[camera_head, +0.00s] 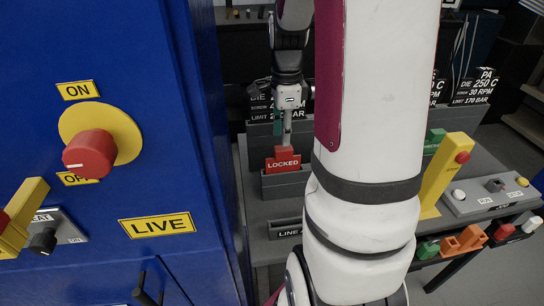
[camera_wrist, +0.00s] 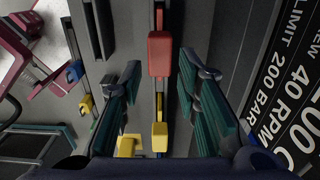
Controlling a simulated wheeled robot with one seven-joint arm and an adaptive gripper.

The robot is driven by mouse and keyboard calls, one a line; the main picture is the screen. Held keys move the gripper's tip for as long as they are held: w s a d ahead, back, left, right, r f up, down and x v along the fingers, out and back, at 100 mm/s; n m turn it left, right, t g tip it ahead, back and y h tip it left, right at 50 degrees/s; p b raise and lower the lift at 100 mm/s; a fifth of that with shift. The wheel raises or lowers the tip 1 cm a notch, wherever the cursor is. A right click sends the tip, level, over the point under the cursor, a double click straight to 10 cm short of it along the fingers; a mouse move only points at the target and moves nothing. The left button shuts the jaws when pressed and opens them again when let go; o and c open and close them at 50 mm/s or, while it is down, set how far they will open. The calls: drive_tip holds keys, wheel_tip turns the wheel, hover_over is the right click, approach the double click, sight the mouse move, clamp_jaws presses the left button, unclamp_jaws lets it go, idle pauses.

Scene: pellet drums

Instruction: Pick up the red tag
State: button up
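The red tag (camera_head: 283,162), lettered LOCKED, stands upright in a grey holder (camera_head: 287,184) on the table in the head view. In the wrist view a red block (camera_wrist: 160,53), apparently the top of the tag, sits between and slightly beyond the fingertips. My gripper (camera_head: 287,122) is above the tag, pointing down. In the wrist view my gripper (camera_wrist: 160,72) is open, with green-padded fingers left and right of the red block and gaps on both sides. Contact with the tag is not visible.
A blue cabinet (camera_head: 160,255) with a red knob (camera_head: 90,153) fills the left. My arm hides the middle of the table. A yellow post (camera_head: 443,175), a grey control box (camera_head: 488,196) and an orange piece (camera_head: 463,241) stand at right. Black lettered signs (camera_head: 470,88) stand behind.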

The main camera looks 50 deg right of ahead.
sight(283, 162)
wheel_tip(283, 162, down, 10)
drive_tip(key=shift+f+p, duration=0.25)
drive_tip(key=shift+p, duration=0.15)
clamp_jaws()
idle(0.5)
